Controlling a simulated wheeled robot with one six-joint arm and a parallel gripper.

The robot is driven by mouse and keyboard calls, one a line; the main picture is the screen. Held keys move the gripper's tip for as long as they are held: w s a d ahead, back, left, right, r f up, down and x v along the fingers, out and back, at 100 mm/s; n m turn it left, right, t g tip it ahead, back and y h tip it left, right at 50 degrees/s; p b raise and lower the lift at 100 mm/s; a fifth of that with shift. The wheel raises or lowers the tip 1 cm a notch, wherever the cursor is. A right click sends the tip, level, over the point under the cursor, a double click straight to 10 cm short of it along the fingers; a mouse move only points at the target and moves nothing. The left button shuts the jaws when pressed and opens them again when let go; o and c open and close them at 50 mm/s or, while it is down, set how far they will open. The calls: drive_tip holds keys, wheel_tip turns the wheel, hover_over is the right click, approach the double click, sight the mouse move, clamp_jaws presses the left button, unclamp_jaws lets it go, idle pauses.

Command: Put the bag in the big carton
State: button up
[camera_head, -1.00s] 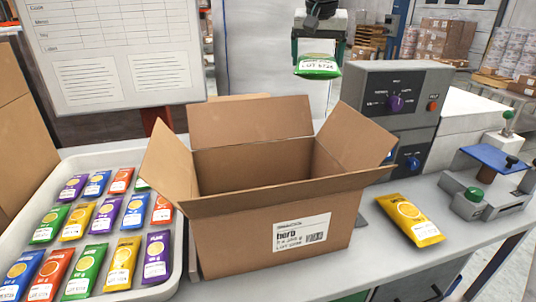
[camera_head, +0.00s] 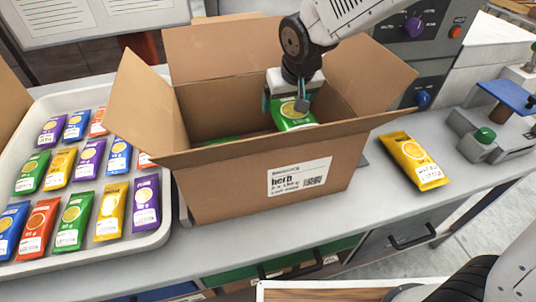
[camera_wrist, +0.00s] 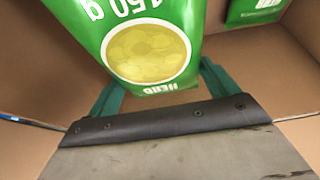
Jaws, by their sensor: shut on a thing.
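The big carton (camera_head: 230,195) stands open on the counter, its flaps spread and a "herb" label on its front. My gripper (camera_head: 292,106) reaches down into the carton's opening, toward its right side. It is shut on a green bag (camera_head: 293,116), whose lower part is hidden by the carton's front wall. In the wrist view the held green bag (camera_wrist: 150,48) shows a yellow round picture and "150 g". A second green bag (camera_wrist: 255,10) lies inside the carton at the top right of the wrist view. In the head view only a sliver of green shows inside the carton at left.
A white tray (camera_head: 165,215) with several coloured bags stands left of the carton. A yellow bag (camera_head: 413,160) lies on the counter to its right. A grey control box (camera_head: 425,50) and a device with a blue plate (camera_head: 507,95) stand at the right.

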sight(295, 119)
drive_tip(key=f, duration=0.2)
drive_tip(key=d+f, duration=0.1)
drive_tip(key=f, duration=0.4)
drive_tip(key=shift+w+d+f, duration=0.1)
drive_tip(key=shift+d, duration=0.05)
drive_tip(key=shift+f, duration=1.7)
drive_tip(key=o, duration=1.3)
drive_tip(key=shift+f, duration=0.1)
drive_tip(key=v, duration=1.2)
